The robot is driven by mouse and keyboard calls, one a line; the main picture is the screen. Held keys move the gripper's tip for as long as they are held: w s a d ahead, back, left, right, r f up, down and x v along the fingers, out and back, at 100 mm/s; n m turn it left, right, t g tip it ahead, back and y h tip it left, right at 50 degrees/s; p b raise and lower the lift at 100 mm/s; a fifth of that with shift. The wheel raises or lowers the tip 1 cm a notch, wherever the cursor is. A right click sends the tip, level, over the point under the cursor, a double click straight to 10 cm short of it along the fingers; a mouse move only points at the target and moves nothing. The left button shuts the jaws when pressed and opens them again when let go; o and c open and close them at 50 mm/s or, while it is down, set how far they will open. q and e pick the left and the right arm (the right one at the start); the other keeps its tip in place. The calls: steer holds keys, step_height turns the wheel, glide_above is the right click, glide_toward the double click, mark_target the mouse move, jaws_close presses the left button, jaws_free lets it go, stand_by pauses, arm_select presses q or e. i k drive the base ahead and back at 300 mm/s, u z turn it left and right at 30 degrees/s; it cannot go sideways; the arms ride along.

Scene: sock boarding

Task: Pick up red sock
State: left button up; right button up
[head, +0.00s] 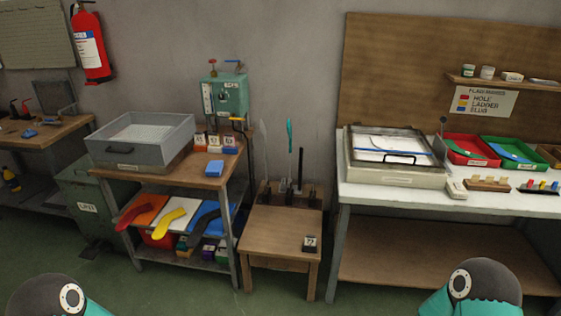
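The red sock (138,213) lies on an orange panel (145,205) at the left end of the lower shelf of the wooden-topped bench. It is bent, and one end hangs toward the shelf's front left edge. A yellow sock (169,222) lies to its right on a white panel, and a dark sock (199,230) lies further right on a blue panel. Only rounded parts of my two arms show at the bottom edge, well short of the bench. Neither gripper is in view.
A grey tray (140,138) and a green machine (225,97) stand on the bench above the shelf. A small wooden table (281,240) with upright posts stands to the right. A white-topped table (455,205) is further right. Green floor lies open in front.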

mark_target(130, 216)
steer(key=z, duration=0.3)
steer(key=i, duration=1.6)
steer(key=u, duration=1.85)
steer(key=k, duration=0.95)
steer(key=u, duration=0.8)
steer(key=i, duration=1.4)
steer(key=u, duration=0.35)
